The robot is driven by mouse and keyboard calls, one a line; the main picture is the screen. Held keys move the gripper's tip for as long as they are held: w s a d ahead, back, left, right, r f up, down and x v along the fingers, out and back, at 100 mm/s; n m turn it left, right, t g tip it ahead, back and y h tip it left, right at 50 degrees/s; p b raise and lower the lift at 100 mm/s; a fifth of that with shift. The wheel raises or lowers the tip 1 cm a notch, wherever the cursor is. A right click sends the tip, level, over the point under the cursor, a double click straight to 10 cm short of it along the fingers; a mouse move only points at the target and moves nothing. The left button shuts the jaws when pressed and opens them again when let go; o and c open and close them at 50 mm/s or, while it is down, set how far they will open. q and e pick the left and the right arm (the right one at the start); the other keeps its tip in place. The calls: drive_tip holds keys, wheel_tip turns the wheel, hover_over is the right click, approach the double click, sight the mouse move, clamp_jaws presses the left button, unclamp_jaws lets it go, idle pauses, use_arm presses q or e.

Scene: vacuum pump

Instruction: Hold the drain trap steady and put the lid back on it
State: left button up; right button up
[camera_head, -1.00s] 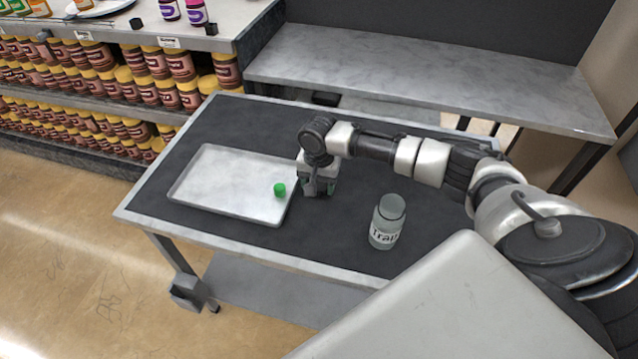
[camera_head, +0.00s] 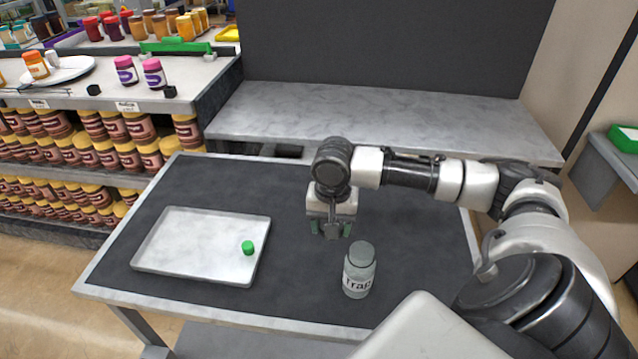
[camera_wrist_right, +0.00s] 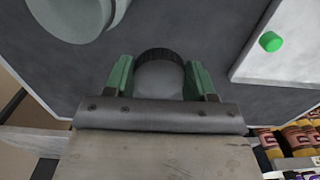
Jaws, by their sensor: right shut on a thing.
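The drain trap (camera_head: 359,272) is a grey translucent jar labelled "Trap", standing upright on the dark table mat. Part of its round body shows at the top left of the right wrist view (camera_wrist_right: 75,12). My right gripper (camera_head: 331,231) is just behind and left of the trap, apart from it. In the right wrist view its green fingers (camera_wrist_right: 160,80) are shut on a round grey lid (camera_wrist_right: 158,76) with a dark ridged rim. In the head view the lid is mostly hidden by the gripper. My left gripper is in neither view.
A metal tray (camera_head: 190,272) lies left on the table with a small green cylinder (camera_head: 248,247) on it. A grey bench (camera_head: 390,118) stands behind, and shelves of jars (camera_head: 110,150) at the left. The mat between tray and trap is clear.

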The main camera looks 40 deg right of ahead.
idle(0.4)
drive_tip(key=s+a+r+n, duration=0.1)
drive_tip(key=a+n, duration=0.4)
drive_tip(key=a, duration=0.5)
drive_tip(key=shift+s+a, duration=0.15)
drive_tip(key=shift+a, duration=0.2)
drive_tip(key=a+n, duration=0.1)
drive_tip(key=a, duration=0.1)
drive_tip(key=s+a+r+n, duration=0.1)
drive_tip(key=a+n, duration=0.1)
drive_tip(key=s+a+n, duration=0.1)
drive_tip(key=a, duration=0.1)
drive_tip(key=shift+s+a+r+n, duration=0.1)
drive_tip(key=shift+a+r+n, duration=0.1)
drive_tip(key=shift+r+n, duration=0.15)
drive_tip(key=shift+s+a, duration=0.1)
drive_tip(key=shift+s, duration=0.05)
